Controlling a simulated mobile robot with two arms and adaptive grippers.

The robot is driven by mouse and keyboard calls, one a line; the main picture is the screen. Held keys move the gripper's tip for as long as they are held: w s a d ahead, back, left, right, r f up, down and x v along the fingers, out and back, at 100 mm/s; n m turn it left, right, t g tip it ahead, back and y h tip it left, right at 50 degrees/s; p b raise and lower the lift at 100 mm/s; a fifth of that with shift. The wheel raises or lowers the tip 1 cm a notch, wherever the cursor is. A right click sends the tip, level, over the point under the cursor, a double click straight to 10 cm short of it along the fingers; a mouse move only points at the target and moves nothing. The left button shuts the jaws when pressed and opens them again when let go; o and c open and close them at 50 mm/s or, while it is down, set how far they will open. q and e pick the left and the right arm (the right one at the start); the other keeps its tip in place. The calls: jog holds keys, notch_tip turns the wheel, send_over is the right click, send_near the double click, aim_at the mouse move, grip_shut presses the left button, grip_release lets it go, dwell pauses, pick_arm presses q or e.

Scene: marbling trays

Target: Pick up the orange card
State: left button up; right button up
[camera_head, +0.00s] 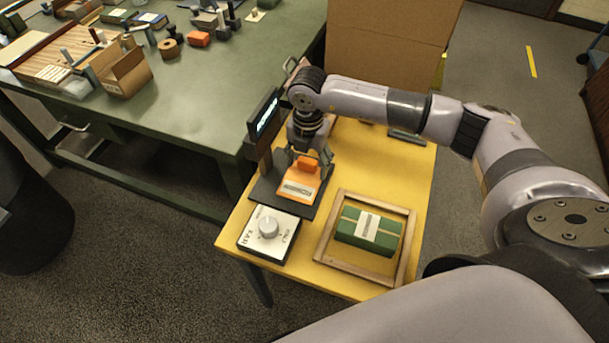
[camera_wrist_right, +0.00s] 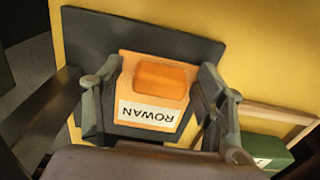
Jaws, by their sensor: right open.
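The orange card (camera_head: 300,187) lies flat on a dark grey plate (camera_head: 264,195) on the yellow table. It has a raised orange block on top and a white label, which reads ROWAN in the right wrist view (camera_wrist_right: 152,112). My right gripper (camera_head: 311,158) is above the card, pointing down. In the right wrist view its two fingers (camera_wrist_right: 152,95) are spread, one on each side of the card. I cannot tell whether they touch it. My left gripper is not in view.
A dial box (camera_head: 268,232) and a wooden frame (camera_head: 325,225) around a green bundle (camera_head: 353,227) stand nearer on the yellow table. A display post (camera_head: 265,125) stands just left of my right gripper. A green workbench (camera_head: 200,100) is on the left, and a large cardboard box (camera_head: 390,45) stands behind.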

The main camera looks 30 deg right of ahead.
jog(key=c, duration=1)
jog(key=shift+r, duration=0.15)
jog(key=shift+c, duration=0.2)
